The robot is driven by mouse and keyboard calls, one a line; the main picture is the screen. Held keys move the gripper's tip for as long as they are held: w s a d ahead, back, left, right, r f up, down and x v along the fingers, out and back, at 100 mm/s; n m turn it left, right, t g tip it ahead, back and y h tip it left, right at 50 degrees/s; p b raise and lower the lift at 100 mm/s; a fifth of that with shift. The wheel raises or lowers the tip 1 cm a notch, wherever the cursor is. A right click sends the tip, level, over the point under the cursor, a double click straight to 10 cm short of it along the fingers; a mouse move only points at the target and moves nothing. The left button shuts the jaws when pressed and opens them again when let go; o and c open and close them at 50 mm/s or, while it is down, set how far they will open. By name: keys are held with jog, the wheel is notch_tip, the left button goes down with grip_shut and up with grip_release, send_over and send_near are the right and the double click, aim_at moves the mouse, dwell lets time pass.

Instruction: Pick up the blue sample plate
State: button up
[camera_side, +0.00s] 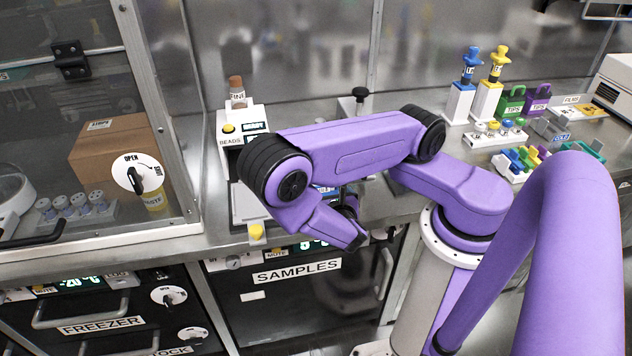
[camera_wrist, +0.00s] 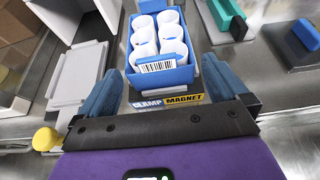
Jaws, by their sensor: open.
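In the wrist view, a blue sample holder (camera_wrist: 186,77) carries several white round tubes and a barcode label on its near face. I cannot tell for sure whether it is the blue sample plate. My gripper (camera_wrist: 159,68) is open, with one dark blue finger to the left of the holder and one to the right. Its near end lies between the fingers, and no contact with them is clear. A "CLAMP MAGNET" label (camera_wrist: 167,101) shows just below the holder. In the side view, my arm hides most of this spot and the gripper's fingers.
A grey flat-topped device (camera_wrist: 78,80) with a yellow knob (camera_wrist: 46,139) stands close on the left. A teal object (camera_wrist: 228,18) and a blue block (camera_wrist: 305,35) lie to the right. A "SAMPLES" drawer (camera_side: 297,271) is below the counter; a glass cabinet (camera_side: 100,120) stands left.

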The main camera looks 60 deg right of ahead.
jog(key=shift+x, duration=2.15)
jog(key=shift+a+f, duration=0.15)
jog(key=c, duration=0.7)
